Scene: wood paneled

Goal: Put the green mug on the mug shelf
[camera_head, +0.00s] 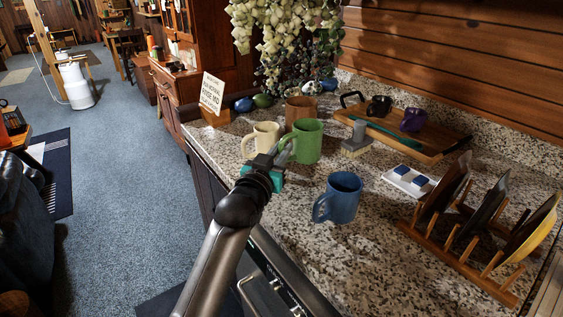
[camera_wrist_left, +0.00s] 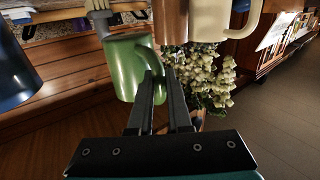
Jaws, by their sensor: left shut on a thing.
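The green mug (camera_head: 308,142) is upright at the counter, between a cream mug (camera_head: 262,139), a brown mug (camera_head: 300,111) and a blue mug (camera_head: 339,197). My left gripper (camera_head: 284,155) reaches it from the front left and is shut on its handle side. In the left wrist view the green mug (camera_wrist_left: 128,68) appears inverted, with the fingers (camera_wrist_left: 158,85) at its handle. I cannot tell whether its base touches the counter. My right gripper is out of view. I cannot make out a mug shelf for certain.
A wooden tray (camera_head: 440,150) at the back holds a black cup (camera_head: 379,106) and a purple cup (camera_head: 413,119). A grey block-like object (camera_head: 357,138) stands right of the green mug. A plate rack (camera_head: 460,262) is at right. Hanging plants (camera_head: 285,40) and a sign (camera_head: 212,93) are behind.

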